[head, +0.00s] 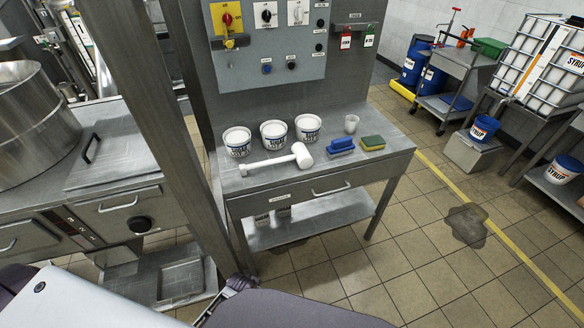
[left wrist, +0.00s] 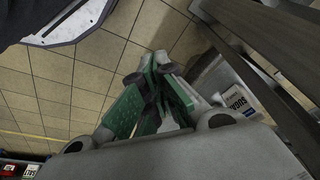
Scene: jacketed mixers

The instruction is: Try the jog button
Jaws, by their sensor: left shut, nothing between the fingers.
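A grey control panel (head: 285,75) stands upright behind the steel bench in the head view. Low on it are a blue button (head: 266,69) and a black button (head: 291,65). More dark round controls (head: 320,23) run down its right side. The labels are too small to read, so I cannot tell which one is the jog button. My left gripper (left wrist: 156,75), with green finger pads, is shut and empty in the left wrist view, above the tiled floor and away from the panel. My right gripper is not in view.
The bench (head: 345,165) below the panel holds several white tubs (head: 237,142), a white mallet (head: 276,161), a blue brush (head: 341,146) and a sponge (head: 373,143). A steel post (head: 165,110) rises left of the panel. A dark puddle (head: 467,225) lies on the floor at right.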

